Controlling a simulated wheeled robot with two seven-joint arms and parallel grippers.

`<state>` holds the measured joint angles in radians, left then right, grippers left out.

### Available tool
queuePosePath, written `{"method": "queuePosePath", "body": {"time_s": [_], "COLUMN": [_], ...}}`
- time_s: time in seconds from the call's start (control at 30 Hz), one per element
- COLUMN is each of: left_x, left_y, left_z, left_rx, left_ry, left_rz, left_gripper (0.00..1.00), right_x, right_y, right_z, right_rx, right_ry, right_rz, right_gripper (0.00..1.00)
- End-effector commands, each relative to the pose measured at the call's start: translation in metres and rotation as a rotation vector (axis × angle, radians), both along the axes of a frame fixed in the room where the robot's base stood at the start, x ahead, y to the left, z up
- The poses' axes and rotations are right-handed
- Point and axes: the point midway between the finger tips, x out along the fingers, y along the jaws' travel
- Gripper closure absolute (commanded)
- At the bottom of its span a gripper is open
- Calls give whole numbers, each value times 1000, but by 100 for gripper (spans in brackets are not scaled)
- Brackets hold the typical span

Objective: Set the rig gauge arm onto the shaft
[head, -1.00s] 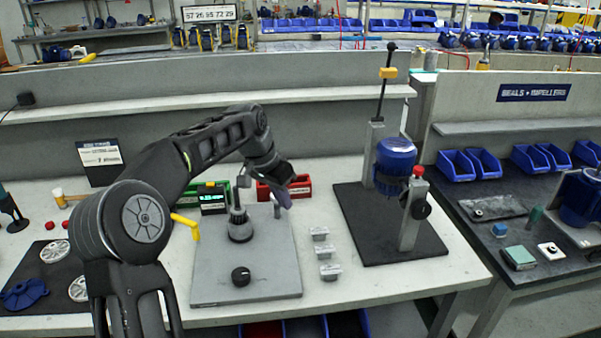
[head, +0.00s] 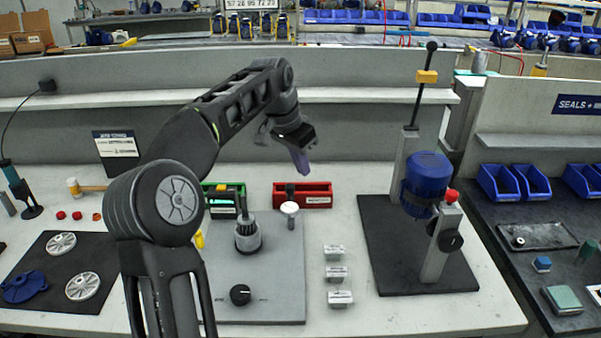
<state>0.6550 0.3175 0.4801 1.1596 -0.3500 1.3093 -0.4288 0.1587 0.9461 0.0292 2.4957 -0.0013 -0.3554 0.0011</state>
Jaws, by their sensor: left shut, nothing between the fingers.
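The rig is a grey base plate (head: 275,285) on the bench, with a black knob (head: 240,294) at its front. The shaft (head: 245,207) stands upright from a round metal collar on the plate. A small round white-faced gauge (head: 289,209) on a thin post stands to the right of the shaft, apart from it. I cannot tell how far its arm reaches or which way it is turned. My left gripper (head: 302,160) is shut and empty, up above and behind the gauge, not touching it. My right gripper is not in view.
A red bin (head: 318,196) and a green bin stand behind the plate. Several small labelled blocks (head: 337,274) sit to its right, then a press with a blue motor (head: 427,178) on a black base. A dark mat (head: 35,291) with white wheels and a blue part lies left.

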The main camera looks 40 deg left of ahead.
Motion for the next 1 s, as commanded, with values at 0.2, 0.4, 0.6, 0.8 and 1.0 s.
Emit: {"method": "queuePosePath", "body": {"time_s": [0.2,0.4,0.6,0.8,1.0], "left_x": [10,24,8,-9,-11], "left_y": [-2,-5,0,2,2], "left_z": [-32,-70,-82,-83,-83], "left_rx": [-2,-3,2,0,1], "left_ry": [4,4,1,0,-2], "left_rz": [-2,-1,4,1,0], "left_gripper": [100,100,100,100,100], "right_x": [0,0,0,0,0], "right_y": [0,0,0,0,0], "right_z": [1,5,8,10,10], "right_rx": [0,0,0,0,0], "right_ry": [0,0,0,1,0], "right_rz": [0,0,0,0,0], "right_gripper": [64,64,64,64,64]}}
